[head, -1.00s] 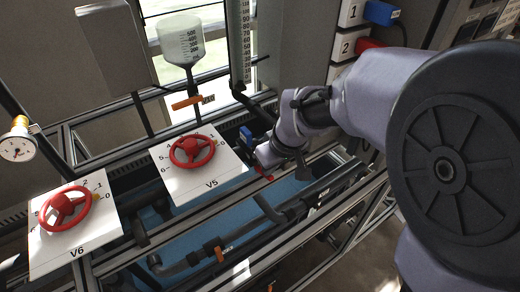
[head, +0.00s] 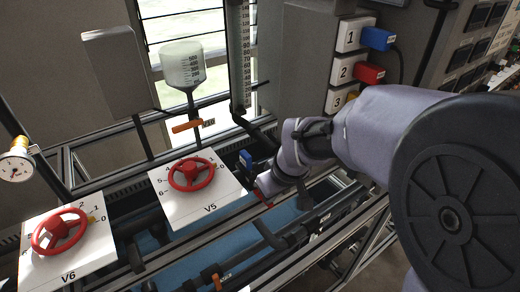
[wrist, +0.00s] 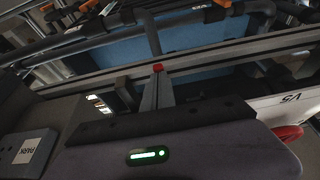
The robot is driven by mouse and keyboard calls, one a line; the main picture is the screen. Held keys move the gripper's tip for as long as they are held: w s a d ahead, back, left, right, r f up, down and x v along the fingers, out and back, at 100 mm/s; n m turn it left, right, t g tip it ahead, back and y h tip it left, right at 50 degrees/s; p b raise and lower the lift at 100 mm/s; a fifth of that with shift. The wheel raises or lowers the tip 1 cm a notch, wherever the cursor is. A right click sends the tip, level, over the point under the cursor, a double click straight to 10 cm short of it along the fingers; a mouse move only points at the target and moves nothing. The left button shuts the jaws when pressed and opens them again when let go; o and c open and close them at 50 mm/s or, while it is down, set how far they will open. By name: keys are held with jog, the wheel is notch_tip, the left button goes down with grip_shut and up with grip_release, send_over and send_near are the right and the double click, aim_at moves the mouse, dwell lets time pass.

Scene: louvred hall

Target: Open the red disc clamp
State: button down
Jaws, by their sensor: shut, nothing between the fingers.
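My gripper (wrist: 158,68) shows in the wrist view as a narrow grey shape with a red tip, shut and empty. In the head view my gripper (head: 262,202) points down over the frame, right of the V5 panel, partly hidden by my wrist. I cannot make out a red disc clamp for certain in either view. The clear red round things are the handwheel (head: 191,174) on the V5 panel and the handwheel (head: 59,232) on the V6 panel.
A blue valve handle (head: 246,160) stands close left of my wrist. Pipes and dark metal rails run below. A bottle (head: 182,65) with an orange tap handle (head: 187,126) stands behind. Blue (head: 377,39) and red (head: 369,73) plugs sit in numbered sockets. A gauge (head: 16,167) is far left.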

notch_tip(320, 180, up, 6)
jog(key=p, duration=0.4)
jog(key=shift+f+p, duration=0.1)
jog(key=shift+p, duration=0.2)
jog(key=s+d+r+p, duration=0.2)
jog(key=s+d+r, duration=0.1)
jog(key=s+r, duration=0.2)
jog(key=shift+d+r, duration=0.15)
jog(key=shift+r, duration=0.2)
